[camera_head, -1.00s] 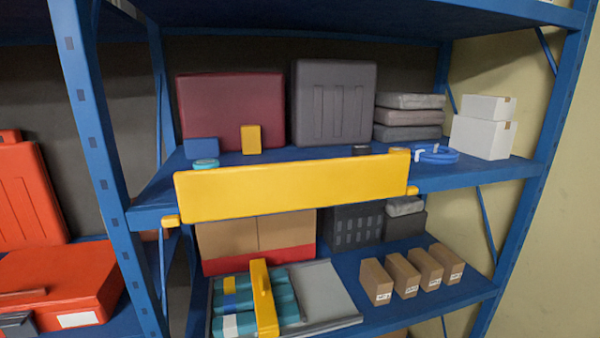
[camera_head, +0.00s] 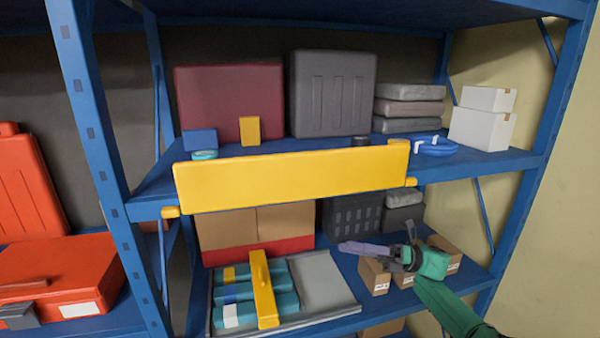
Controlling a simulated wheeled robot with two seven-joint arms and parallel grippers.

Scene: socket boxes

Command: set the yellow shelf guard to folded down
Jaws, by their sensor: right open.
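The yellow shelf guard (camera_head: 290,176) is a long flat panel along the front edge of the middle blue shelf. Its broad face is toward me, and it stands slightly tilted across the shelf edge, with small yellow mounts at its lower ends. My right gripper (camera_head: 372,252) is open, below and to the right of the guard, in front of the small brown boxes on the lower shelf. It is apart from the guard. A purple-grey part shows at its tip. My left gripper is not in view.
The middle shelf (camera_head: 470,168) holds a maroon case (camera_head: 225,103), a grey case (camera_head: 333,92), folded cloths and white boxes (camera_head: 480,130). The lower shelf holds a tray (camera_head: 325,282) with a yellow handle and several brown boxes (camera_head: 375,276). Blue posts stand at both sides.

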